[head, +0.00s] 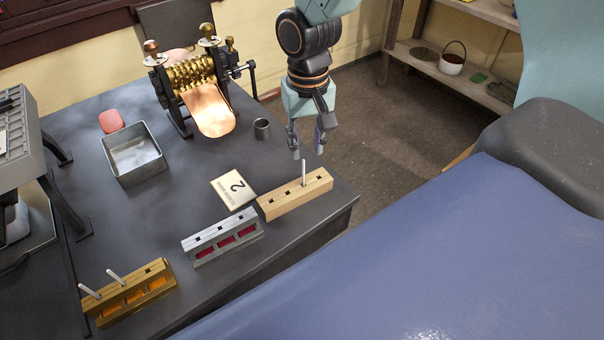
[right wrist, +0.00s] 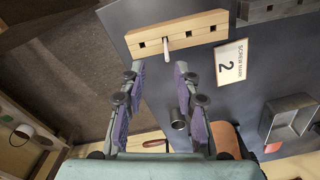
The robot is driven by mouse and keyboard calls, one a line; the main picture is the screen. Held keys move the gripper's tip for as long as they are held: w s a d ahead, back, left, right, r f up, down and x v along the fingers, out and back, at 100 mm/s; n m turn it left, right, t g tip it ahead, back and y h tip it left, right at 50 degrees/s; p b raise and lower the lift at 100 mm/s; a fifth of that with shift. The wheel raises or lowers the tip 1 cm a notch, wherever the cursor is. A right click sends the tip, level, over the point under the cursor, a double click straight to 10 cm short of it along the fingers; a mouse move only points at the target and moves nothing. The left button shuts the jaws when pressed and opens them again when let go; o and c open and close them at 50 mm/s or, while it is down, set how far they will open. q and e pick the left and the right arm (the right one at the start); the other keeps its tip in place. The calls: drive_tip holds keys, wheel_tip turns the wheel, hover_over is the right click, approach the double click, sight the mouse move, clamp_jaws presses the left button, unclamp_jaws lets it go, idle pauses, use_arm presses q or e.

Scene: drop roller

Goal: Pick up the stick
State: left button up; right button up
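A thin white stick (head: 304,172) stands upright in a hole of the light wooden block (head: 285,200) near the table's right corner. In the right wrist view the stick (right wrist: 167,50) points out of the block (right wrist: 178,36), with empty holes on either side. My right gripper (head: 308,148) hangs above the block, its fingers apart. In the right wrist view the open gripper (right wrist: 160,68) has nothing between its fingers, and the stick shows just beyond the fingertips. Two more white sticks (head: 116,276) stand in the brass block (head: 135,294) at front left. My left gripper is not in view.
A silver block with red insides (head: 222,238) stands between the brass and wooden blocks. A card marked 2 (head: 233,189), a small cup (head: 262,129), a metal tray (head: 133,158) and a roller machine (head: 197,82) share the dark table.

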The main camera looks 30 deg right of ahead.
sight(304, 167)
drive_tip(key=f, duration=0.3)
drive_tip(key=a+f, duration=0.1)
drive_tip(key=f, duration=0.1)
drive_tip(key=shift+s+f+b, duration=0.25)
drive_tip(key=shift+b, duration=0.15)
drive_tip(key=shift+f, duration=0.25)
drive_tip(key=shift+c, duration=0.2)
drive_tip(key=shift+a+r, duration=0.1)
drive_tip(key=shift+c, duration=0.8)
drive_tip(key=c, duration=0.4)
clamp_jaws()
